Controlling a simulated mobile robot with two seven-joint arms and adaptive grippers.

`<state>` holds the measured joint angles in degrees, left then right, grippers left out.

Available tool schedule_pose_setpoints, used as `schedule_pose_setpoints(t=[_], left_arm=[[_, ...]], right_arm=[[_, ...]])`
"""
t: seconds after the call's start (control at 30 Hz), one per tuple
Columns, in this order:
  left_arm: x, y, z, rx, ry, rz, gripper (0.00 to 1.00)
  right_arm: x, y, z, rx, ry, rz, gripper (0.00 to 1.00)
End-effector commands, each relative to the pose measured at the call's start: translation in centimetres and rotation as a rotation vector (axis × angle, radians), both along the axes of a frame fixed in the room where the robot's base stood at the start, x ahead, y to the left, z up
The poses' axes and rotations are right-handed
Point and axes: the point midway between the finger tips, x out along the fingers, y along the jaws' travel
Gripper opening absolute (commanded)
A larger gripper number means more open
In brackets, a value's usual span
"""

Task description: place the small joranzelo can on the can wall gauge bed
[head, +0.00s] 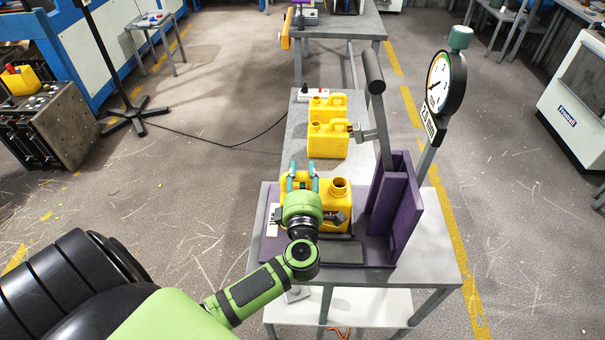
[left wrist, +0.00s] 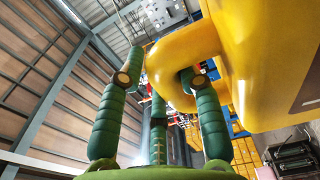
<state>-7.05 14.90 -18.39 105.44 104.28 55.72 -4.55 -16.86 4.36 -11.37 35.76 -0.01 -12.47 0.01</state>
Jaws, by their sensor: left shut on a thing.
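A yellow can (head: 338,207) with an open round neck stands on the purple gauge bed (head: 374,255), left of the gauge's upright purple plates (head: 396,205). My left gripper (head: 302,180) is over its left part, shut on its handle. In the left wrist view the green fingers (left wrist: 163,85) close around the yellow handle (left wrist: 187,50), with the can body (left wrist: 270,65) at the right. My arm hides part of the can, and I cannot tell if its base rests fully on the bed. My right gripper is not in view.
Two more yellow cans (head: 328,140) stand on the grey table behind, close to the bed. A lever with a dark grip (head: 374,72) and a round dial (head: 440,82) rise at the right of the gauge.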

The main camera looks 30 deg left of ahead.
Motion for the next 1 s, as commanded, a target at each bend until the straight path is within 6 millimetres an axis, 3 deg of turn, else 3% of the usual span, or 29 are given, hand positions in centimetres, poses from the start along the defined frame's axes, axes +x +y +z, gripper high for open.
schedule_pose_setpoints(t=[0.37, 0.4, 0.43, 0.83, 1.0], left_arm=[[0.0, 0.0, -0.5, 0.0, 0.0, 0.001, 0.0], [0.0, 0.0, -0.4, 0.0, 0.0, 0.001, 0.47], [0.0, 0.0, -0.4, 0.0, 0.0, 0.001, 0.59], [0.0, 0.0, 0.1, 0.0, -0.001, 0.0, 0.59], [-2.0, -1.4, -0.4, -0.004, 0.002, -0.001, 0.59]], right_arm=[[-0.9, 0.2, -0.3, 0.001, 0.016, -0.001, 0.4], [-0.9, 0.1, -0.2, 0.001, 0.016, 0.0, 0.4], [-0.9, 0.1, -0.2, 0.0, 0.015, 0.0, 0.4], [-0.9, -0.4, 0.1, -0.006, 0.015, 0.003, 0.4], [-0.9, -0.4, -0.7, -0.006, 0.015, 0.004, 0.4]])
